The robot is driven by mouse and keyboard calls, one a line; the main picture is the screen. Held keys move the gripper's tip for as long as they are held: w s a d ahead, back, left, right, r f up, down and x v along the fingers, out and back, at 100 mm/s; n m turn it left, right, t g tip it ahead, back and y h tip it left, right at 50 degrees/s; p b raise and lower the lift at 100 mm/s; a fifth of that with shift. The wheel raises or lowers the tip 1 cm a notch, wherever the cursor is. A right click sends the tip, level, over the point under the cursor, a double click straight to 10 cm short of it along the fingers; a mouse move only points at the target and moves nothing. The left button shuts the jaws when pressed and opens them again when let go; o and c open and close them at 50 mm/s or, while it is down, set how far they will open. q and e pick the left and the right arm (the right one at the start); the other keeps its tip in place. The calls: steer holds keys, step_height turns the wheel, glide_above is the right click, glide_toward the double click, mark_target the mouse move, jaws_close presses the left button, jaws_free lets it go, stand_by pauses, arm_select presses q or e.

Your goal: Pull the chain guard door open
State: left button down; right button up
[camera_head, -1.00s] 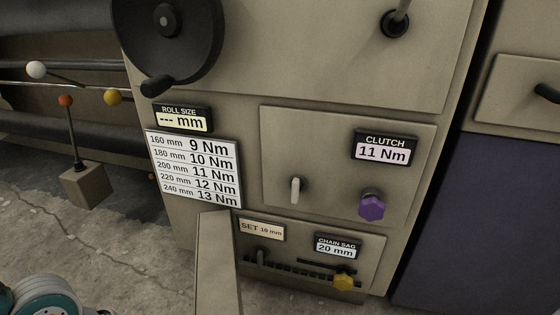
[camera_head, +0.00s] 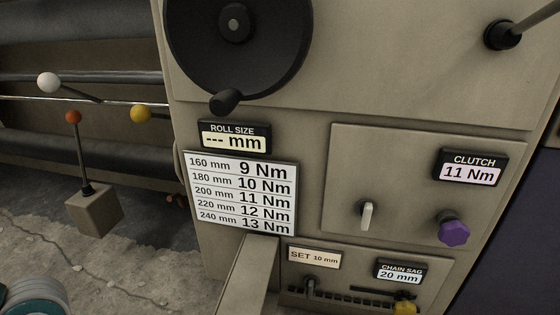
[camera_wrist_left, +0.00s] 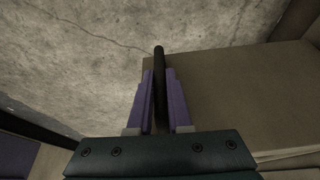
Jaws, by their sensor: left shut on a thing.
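The chain guard door (camera_head: 248,277) is a beige panel low on the machine. In the head view it stands out from the machine front, at the left of an opening with a dark chain (camera_head: 335,299). In the left wrist view the door's broad beige face (camera_wrist_left: 235,95) fills the right side. Its black bar handle (camera_wrist_left: 159,55) lies between the purple fingers of my left gripper (camera_wrist_left: 159,76), which is shut on it. My left gripper and the handle are outside the head view. My right gripper is in neither view.
Above the opening are a clutch panel with a pale lever (camera_head: 367,215) and a purple knob (camera_head: 453,230). A yellow knob (camera_head: 404,307) is by the chain. A black handwheel (camera_head: 238,40) is higher up.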

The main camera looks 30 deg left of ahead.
arm_select(q)
steer(key=c, duration=0.8)
jaws_free()
steer(key=shift+d, duration=0.1)
steer(key=shift+c, duration=0.2)
steer(key=p+v, duration=0.6)
steer(key=v, duration=0.4)
steer(key=shift+r+p, duration=0.1)
steer(key=shift+p, duration=0.25)
